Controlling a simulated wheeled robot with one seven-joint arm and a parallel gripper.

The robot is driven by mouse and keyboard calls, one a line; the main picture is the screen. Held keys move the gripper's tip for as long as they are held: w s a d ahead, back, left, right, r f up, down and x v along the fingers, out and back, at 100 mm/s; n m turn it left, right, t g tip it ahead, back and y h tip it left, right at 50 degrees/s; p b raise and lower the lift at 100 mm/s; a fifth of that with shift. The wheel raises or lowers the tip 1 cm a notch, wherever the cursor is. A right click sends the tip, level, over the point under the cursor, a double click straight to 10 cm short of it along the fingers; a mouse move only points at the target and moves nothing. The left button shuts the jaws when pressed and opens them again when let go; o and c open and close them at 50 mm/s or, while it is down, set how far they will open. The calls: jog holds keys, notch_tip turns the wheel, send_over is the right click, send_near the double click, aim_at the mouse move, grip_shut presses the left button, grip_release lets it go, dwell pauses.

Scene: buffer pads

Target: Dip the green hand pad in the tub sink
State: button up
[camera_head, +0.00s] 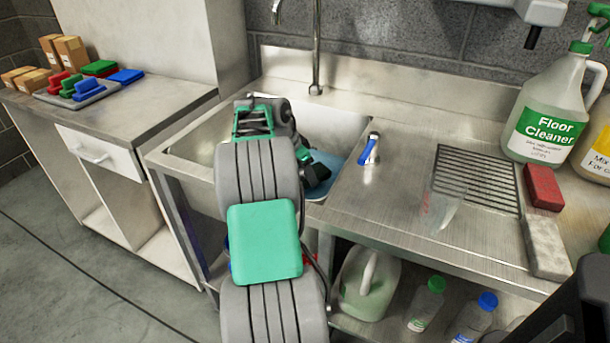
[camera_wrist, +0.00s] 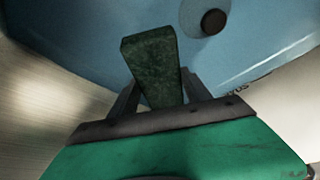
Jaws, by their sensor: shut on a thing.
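My gripper (camera_head: 306,165) is over the steel sink (camera_head: 203,150) in the head view, its fingers pointing down to the right. In the wrist view, my gripper (camera_wrist: 158,95) is shut on the green hand pad (camera_wrist: 151,58), a dark green block standing out between the fingers. Beyond the pad is a curved blue basin surface (camera_wrist: 100,30) with a dark round spot (camera_wrist: 213,22). Part of this blue surface shows in the sink in the head view (camera_head: 338,162). I cannot tell whether the pad touches it. My arm hides much of the sink's front.
A faucet (camera_head: 316,50) rises behind the sink. A blue-handled item (camera_head: 368,150) stands on the counter to its right, near a drain rack (camera_head: 475,180), a red block (camera_head: 543,187) and a Floor Cleaner jug (camera_head: 548,110). A tray (camera_head: 80,98) of colored pads is at left.

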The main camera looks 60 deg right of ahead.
notch_tip(320, 180, up, 23)
jog(key=p, duration=1.8)
